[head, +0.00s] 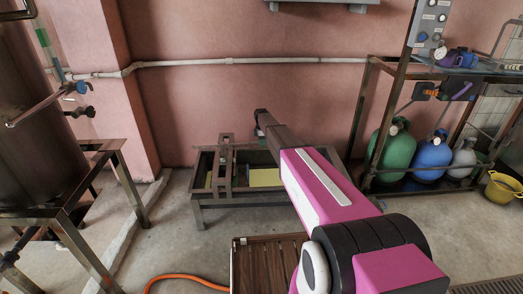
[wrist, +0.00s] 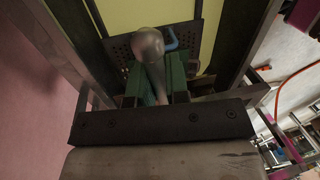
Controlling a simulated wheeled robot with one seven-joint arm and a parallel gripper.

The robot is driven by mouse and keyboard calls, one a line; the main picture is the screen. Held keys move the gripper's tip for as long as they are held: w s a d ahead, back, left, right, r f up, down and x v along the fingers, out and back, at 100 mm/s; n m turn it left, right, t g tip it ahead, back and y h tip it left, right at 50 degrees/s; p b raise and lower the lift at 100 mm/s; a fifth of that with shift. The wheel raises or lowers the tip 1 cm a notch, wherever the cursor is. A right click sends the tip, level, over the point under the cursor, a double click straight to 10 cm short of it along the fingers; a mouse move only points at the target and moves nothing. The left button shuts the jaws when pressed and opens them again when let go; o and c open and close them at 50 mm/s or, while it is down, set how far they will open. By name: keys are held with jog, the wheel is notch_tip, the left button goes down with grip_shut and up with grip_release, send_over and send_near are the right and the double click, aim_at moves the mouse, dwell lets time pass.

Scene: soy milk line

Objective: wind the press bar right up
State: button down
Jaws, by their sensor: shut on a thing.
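The press (head: 225,162) stands in the middle of the head view, a dark metal frame with upright posts over a low trough on legs. My gripper (head: 261,125) reaches the press's right side from above, at the end of my magenta arm. In the wrist view my green gripper fingers (wrist: 156,85) are shut on a grey handle with a round knob (wrist: 148,42). Below the knob lies a dark perforated plate (wrist: 118,48). My arm and gripper hide part of the press, and I cannot tell how high the bar stands.
A yellow board (head: 264,177) lies in the trough (head: 203,190). A steel vessel (head: 20,100) on a stand is at left. A rack with green (head: 393,148) and blue (head: 432,152) gas bottles is at right. A slatted wooden surface (head: 262,268) and an orange hose (head: 185,277) are in front.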

jog(key=w+a+n, duration=0.4)
jog(key=w, duration=0.4)
jog(key=w+a+n+h, duration=0.1)
jog(key=w+a+n, duration=0.3)
jog(key=w, duration=0.4)
jog(key=shift+f+n+t, duration=0.3)
jog(key=shift+n, duration=0.1)
jog(key=shift+a, duration=0.1)
jog(key=c, duration=1.1)
grip_release()
jog(key=shift+f, duration=0.1)
jog(key=shift+c, duration=0.2)
jog(key=shift+o, duration=0.2)
jog(key=shift+r, duration=0.3)
